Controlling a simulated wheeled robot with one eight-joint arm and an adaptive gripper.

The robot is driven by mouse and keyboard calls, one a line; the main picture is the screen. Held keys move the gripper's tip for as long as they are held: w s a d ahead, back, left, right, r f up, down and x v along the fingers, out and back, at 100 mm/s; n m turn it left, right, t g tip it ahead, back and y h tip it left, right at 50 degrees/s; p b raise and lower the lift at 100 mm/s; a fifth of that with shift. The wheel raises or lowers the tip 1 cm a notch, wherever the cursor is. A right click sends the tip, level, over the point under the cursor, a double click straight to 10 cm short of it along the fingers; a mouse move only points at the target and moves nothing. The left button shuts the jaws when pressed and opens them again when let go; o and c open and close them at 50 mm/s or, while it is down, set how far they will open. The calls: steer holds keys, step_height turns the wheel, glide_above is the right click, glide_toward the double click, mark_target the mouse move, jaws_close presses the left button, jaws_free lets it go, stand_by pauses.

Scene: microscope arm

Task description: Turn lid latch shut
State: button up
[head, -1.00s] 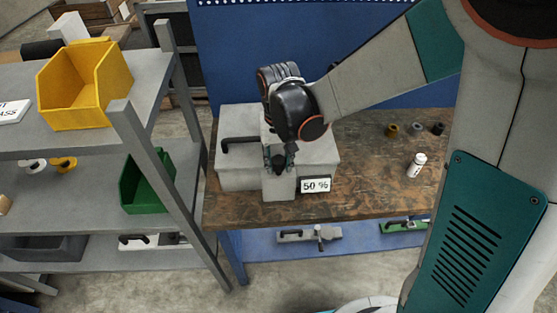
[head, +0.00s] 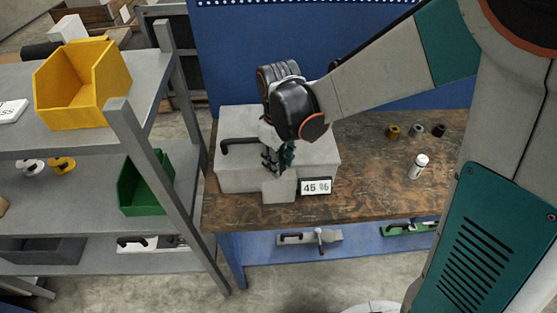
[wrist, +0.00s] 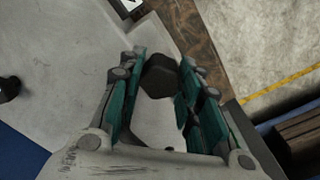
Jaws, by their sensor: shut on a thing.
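A grey box with a lid (head: 235,175) stands on the brown workbench, with a black bar handle (head: 238,145) on its left part. My gripper (head: 272,168) points down at the front of the box, over a small grey block (head: 279,190) that juts from it. In the wrist view, my gripper (wrist: 161,72) has its teal fingers on both sides of a dark, faceted latch knob (wrist: 159,80) and is shut on it. In the head view the fingers and hand hide the latch.
A sign reading 45 % (head: 316,186) is at the box's front. A white bottle (head: 419,167) and several small round pieces (head: 416,131) are on the bench's right. A grey shelf with a yellow bin (head: 85,85) and green bin (head: 147,186) stands left.

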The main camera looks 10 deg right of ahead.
stand_by(0.4)
steer(key=o, duration=1)
steer(key=shift+o, duration=0.2)
